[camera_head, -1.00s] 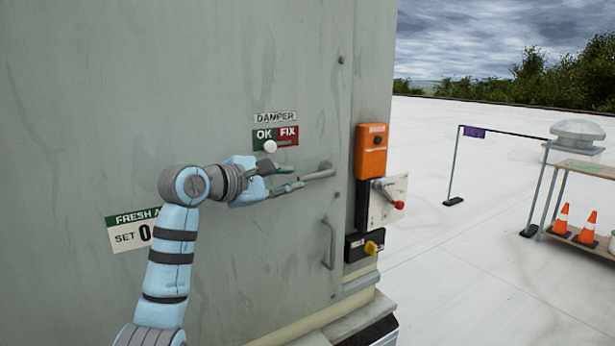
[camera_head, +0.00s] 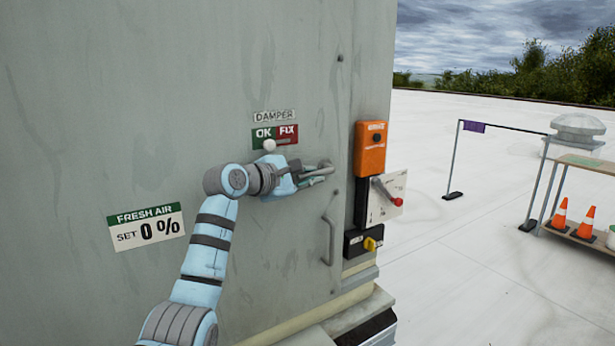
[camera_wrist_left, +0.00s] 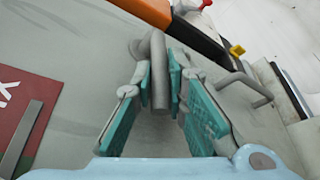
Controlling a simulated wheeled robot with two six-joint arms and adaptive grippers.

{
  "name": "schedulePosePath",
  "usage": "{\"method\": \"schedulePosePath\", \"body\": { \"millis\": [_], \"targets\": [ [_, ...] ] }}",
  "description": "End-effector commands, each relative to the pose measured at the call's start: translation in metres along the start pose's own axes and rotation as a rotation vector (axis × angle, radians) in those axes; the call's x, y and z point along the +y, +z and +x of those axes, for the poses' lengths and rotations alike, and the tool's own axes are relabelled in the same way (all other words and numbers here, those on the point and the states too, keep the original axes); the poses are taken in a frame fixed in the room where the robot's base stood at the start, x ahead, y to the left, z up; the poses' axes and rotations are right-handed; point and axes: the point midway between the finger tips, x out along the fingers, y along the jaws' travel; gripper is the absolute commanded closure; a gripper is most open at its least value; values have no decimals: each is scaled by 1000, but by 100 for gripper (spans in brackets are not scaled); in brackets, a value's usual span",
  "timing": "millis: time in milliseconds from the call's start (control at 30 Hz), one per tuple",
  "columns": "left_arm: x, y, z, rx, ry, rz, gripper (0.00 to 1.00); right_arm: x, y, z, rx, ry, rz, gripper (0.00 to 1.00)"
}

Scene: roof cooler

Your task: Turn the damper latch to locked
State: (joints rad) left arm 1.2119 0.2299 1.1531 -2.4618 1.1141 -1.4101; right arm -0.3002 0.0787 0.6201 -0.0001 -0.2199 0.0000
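The damper latch (camera_head: 325,166) is a grey lever on the cabinet door, lying roughly sideways below the DAMPER label. In the left wrist view the lever (camera_wrist_left: 159,75) stands between the two teal finger pads. My left gripper (camera_head: 318,174) is at the latch with one finger on each side of the lever. Narrow gaps seem to show beside the lever, so the fingers look open around it; contact at the tips is hard to tell. The green OK and red FIX plate (camera_head: 288,134) has a white round knob (camera_head: 269,146) at its lower edge. My right gripper is out of view.
A grey door handle (camera_head: 329,241) sits below the latch. To the right are an orange box (camera_head: 371,149), a switch panel with a red-tipped lever (camera_head: 384,197) and a yellow knob (camera_head: 370,244). A FRESH AIR sign (camera_head: 146,228) is at left. Open roof lies beyond.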

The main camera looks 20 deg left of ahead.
Motion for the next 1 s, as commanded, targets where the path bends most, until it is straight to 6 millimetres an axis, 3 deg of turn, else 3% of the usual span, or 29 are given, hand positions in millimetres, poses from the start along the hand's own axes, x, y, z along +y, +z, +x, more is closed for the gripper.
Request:
{"method": "schedulePosePath", "body": {
  "millis": [267,467,1000],
  "targets": [
    [-1,-1,0,-4,7,-3,100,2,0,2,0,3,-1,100],
    [-8,-5,2,-38,53,-22,100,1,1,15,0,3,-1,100],
    [-32,-18,15,-247,347,-135,100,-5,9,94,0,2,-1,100]
  ]
}}
